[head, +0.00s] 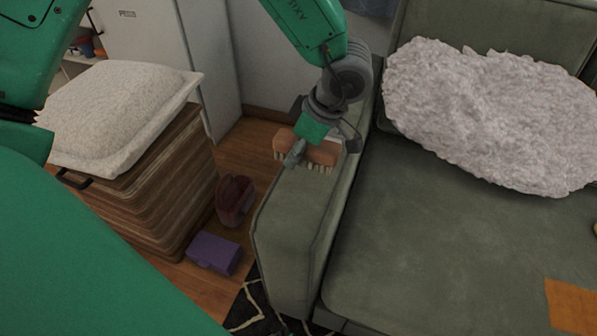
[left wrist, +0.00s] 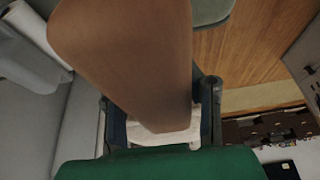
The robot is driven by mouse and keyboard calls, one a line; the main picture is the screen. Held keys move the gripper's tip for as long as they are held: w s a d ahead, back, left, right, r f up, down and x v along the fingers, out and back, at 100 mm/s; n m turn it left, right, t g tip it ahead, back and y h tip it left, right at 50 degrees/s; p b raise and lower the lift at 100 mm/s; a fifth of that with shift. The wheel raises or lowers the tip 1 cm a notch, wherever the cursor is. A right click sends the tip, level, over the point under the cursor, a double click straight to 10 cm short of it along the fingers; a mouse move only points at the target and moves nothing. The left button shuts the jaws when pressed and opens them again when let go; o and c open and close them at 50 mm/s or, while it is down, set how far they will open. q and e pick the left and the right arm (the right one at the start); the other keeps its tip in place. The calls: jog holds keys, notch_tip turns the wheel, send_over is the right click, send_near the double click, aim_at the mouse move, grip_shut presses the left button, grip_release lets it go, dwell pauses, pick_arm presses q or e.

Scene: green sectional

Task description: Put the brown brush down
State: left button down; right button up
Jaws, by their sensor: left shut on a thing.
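The brown brush (head: 322,153) is at the top of the green sofa's armrest (head: 290,215) in the head view, with its pale bristles facing down. My left gripper (head: 318,150) is shut on the brush from above. In the left wrist view the brush (left wrist: 135,60) fills the upper middle, between the fingers of my left gripper (left wrist: 160,118). I cannot tell whether the bristles touch the armrest. My right gripper is in neither view.
A fluffy pale cushion (head: 490,115) lies on the sofa seat (head: 430,240), with an orange item (head: 572,305) at the right. Left of the armrest stand a wooden basket (head: 165,185) with a white pillow (head: 115,112), a purple box (head: 214,253) and a dark red item (head: 235,198).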

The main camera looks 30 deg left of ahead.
aim_at(295, 188)
pick_arm(q)
jog(key=f, duration=0.2)
jog(key=f+b, duration=0.1)
jog(key=f, duration=0.4)
jog(key=shift+d+f+b, duration=0.25)
jog(key=shift+d+b, duration=0.05)
jog(key=shift+b, duration=0.1)
jog(key=shift+a+f, duration=0.3)
jog(key=shift+f, duration=0.25)
jog(key=shift+d, duration=0.25)
jog(key=shift+f, duration=0.1)
jog(key=shift+s+f, duration=0.1)
jog(key=shift+f, duration=0.25)
jog(key=c, duration=1)
grip_release()
jog(key=shift+c, duration=0.2)
jog(key=shift+f, duration=0.1)
